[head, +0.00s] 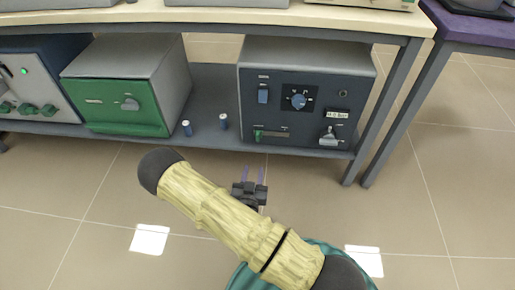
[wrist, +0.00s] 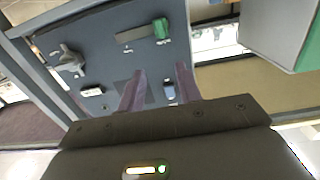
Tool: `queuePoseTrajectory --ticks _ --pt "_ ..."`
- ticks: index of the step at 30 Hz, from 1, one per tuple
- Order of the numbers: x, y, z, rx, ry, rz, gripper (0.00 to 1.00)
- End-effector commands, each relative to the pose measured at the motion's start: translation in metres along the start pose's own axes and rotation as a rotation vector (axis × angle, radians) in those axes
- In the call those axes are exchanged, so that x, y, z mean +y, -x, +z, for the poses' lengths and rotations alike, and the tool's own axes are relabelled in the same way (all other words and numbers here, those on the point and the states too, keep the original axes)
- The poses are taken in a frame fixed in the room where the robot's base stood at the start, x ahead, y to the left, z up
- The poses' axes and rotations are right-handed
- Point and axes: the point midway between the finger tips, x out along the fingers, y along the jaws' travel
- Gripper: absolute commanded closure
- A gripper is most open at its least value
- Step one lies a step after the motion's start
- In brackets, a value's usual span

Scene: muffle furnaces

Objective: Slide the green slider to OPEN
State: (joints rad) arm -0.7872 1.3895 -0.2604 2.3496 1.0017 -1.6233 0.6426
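The green slider (head: 258,135) sits at the left end of its slot, low on the dark front panel of the right-hand unit (head: 305,85) on the lower shelf. In the wrist view the panel appears turned around, and the green slider (wrist: 161,28) is at the slot's right end, near the top. My gripper (head: 254,173) is in front of and below the panel, apart from the slider. In the wrist view its two purple fingers (wrist: 161,80) are spread with nothing between them. The labels beside the slot are too small to read.
Two small blue-and-white cylinders stand on the shelf (head: 205,140) left of the unit. A green-fronted box (head: 125,105) is farther left. The table's legs flank the shelf.

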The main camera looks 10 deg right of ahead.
Motion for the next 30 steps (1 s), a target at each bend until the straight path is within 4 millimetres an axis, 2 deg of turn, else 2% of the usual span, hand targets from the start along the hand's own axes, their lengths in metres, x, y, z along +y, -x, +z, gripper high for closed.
queuePoseTrajectory --ticks 1,12,17,23,30 --pt "-0.001 0.002 0.010 0.019 0.008 -0.013 0.65" --pt "-0.002 0.003 0.007 0.037 0.011 -0.021 0.65" --pt "-0.002 -0.004 0.008 0.037 0.009 -0.021 0.65" --pt "-0.002 -0.030 0.009 0.039 0.008 -0.020 0.65" --pt "-0.003 -0.072 0.008 0.038 0.006 -0.020 0.65"
